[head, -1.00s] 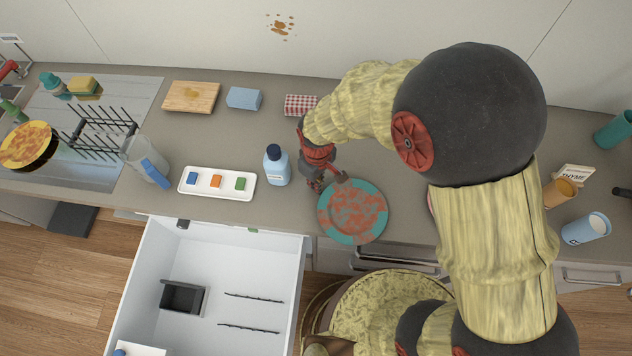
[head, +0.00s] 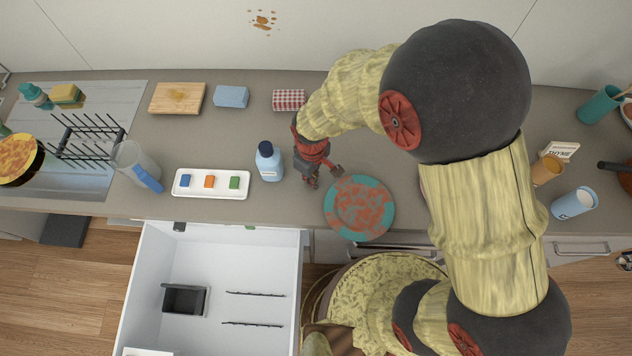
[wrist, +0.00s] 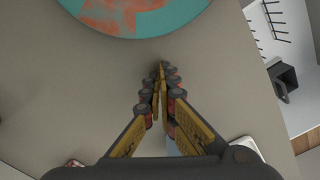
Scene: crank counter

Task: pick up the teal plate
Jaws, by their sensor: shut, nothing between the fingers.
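The teal plate (head: 386,191) lies flat on the counter to the right of my gripper, its middle mottled with reddish-brown food or dirt. Its lower rim appears to reach past the counter's front edge in the head view. The wrist view shows part of the plate (wrist: 185,16) at the top, beyond my fingertips. My gripper (head: 325,178) is low at the plate's upper-left rim. In the wrist view the fingers (wrist: 162,72) come together with nothing between them, a small gap short of the plate.
A blue bottle (head: 269,166) stands left of my gripper, near a white tray (head: 212,192) with coloured blocks. A checked box (head: 289,100) sits behind. An open white drawer (head: 200,255) juts out in front.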

